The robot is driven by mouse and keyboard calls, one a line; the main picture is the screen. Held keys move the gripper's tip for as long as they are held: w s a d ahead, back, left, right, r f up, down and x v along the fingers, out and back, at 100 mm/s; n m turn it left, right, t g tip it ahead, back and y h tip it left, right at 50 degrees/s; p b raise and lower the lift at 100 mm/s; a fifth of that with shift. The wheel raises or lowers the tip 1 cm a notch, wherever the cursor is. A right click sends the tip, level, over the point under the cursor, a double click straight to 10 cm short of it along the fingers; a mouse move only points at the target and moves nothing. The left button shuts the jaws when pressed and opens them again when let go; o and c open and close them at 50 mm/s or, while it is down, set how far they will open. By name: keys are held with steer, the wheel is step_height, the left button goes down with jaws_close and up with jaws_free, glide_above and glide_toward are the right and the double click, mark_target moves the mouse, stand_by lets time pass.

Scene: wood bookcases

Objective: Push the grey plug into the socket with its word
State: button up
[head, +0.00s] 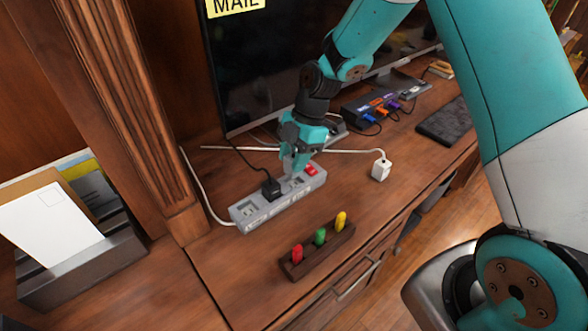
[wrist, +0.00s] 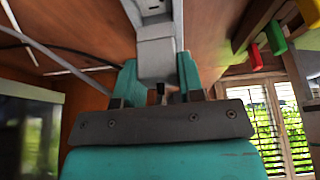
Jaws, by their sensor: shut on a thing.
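The grey power strip (head: 250,213) lies on the desk, with a black plug (head: 271,188) in it and a red switch (head: 311,170) at its right end. My gripper (head: 296,160) is over the strip between the black plug and the switch. In the wrist view its teal fingers (wrist: 155,85) are shut on the grey plug (wrist: 155,62), one on each side. The grey plug is against or very close to the strip; I cannot tell how deep it sits. The words by the sockets are too small to read, and the gripper covers part of the strip.
A white plug (head: 381,171) on a cord lies to the right. A wooden rack (head: 318,255) with red, green and yellow pegs stands in front. A monitor (head: 262,75), a hub (head: 372,105) and a keyboard (head: 447,121) are behind. A letter tray (head: 90,268) is at left.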

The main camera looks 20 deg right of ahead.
steer(key=shift+f, duration=2.1)
steer(key=shift+f, duration=0.1)
steer(key=o, duration=0.9)
